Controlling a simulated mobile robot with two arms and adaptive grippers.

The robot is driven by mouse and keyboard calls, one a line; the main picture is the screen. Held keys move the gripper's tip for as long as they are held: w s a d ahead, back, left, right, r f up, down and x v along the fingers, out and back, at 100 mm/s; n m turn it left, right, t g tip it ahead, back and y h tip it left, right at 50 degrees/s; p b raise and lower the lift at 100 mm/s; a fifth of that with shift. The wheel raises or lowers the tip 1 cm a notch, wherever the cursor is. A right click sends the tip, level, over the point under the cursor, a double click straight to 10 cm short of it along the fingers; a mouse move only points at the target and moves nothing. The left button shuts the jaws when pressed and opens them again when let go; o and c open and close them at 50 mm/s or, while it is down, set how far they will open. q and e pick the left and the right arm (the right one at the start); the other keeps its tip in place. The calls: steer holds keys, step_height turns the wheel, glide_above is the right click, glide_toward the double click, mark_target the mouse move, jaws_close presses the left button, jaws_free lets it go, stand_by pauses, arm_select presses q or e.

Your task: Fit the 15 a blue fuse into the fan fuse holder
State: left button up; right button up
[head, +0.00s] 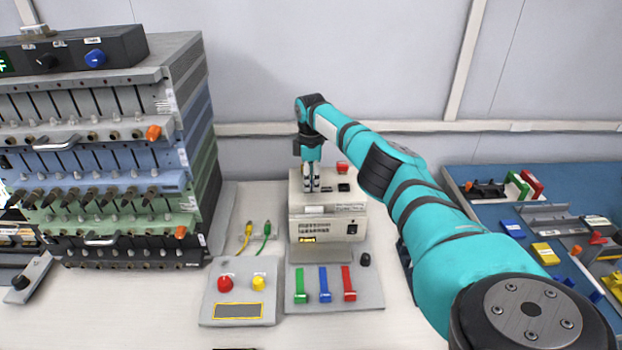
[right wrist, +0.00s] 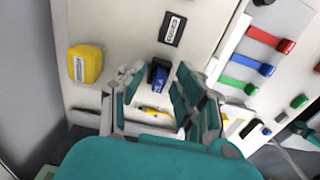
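My right gripper (head: 311,188) points down at the left part of the top of the beige power unit (head: 326,210). In the right wrist view, its two fingers (right wrist: 158,90) stand apart. A small dark blue and black piece (right wrist: 158,72), which looks like the blue fuse with a black part by it, shows between them. Gaps show on both sides of this piece, so the fingers do not appear closed on it. I cannot tell whether it is seated in a holder. The fan fuse holder's label cannot be read. My left gripper is not in view.
A panel with green, blue and red levers (head: 348,284) is in front of the unit. A button box (head: 240,292) stands at left front, beside a tall module rack (head: 190,130). A blue mat (head: 500,234) with several parts lies at right.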

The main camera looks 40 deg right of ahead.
mark_target(311, 181)
steer(key=shift+r, duration=0.1)
steer(key=shift+r, duration=0.2)
step_height(311, 181, up, 12)
steer(key=b, duration=0.1)
stand_by(0.3)
steer(key=shift+f, duration=0.1)
stand_by(0.3)
